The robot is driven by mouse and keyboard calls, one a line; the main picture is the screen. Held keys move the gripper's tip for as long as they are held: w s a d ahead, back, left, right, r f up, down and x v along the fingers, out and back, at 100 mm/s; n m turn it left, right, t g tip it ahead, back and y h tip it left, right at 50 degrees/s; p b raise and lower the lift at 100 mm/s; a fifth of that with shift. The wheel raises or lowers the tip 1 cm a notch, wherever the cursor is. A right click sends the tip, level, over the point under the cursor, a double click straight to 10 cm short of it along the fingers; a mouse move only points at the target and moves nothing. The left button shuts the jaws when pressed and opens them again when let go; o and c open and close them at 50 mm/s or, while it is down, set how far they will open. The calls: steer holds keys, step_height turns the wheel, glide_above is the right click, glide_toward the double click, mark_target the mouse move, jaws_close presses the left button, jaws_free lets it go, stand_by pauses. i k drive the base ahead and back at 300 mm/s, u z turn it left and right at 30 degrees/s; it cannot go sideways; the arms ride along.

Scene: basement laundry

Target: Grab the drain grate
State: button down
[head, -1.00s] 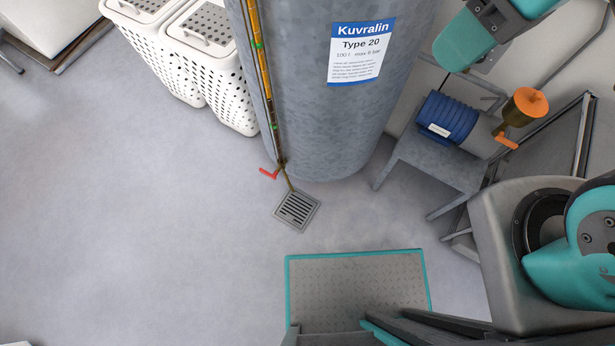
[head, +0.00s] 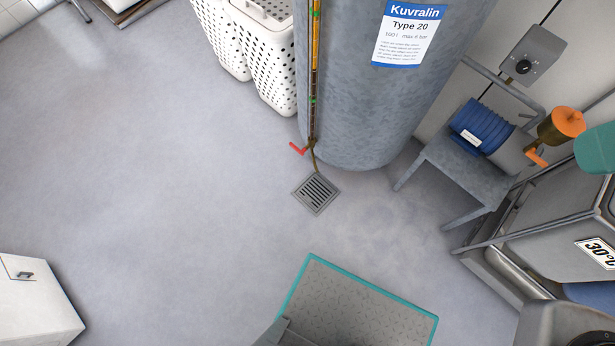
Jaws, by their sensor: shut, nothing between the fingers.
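The drain grate (head: 316,193) is a small square grey metal grate with dark slots. It lies in the floor at the foot of the grey tank (head: 365,120), slightly below the middle of the head view. A thin pipe from the tank's side ends just above the grate's upper edge, beside a red lever (head: 298,149). The grate's surface is in clear sight. My gripper is not in view; only a teal part of my arm shows at the right edge, well away from the grate.
White perforated baskets (head: 268,60) stand left of the tank. A grey stand (head: 458,170) with a blue ribbed unit (head: 480,126) stands to its right. A white cabinet (head: 35,300) is at the lower left. Open floor lies left of and below the grate.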

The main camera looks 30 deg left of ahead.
mark_target(306, 198)
steer(key=k, duration=0.35)
steer(key=u, duration=0.95)
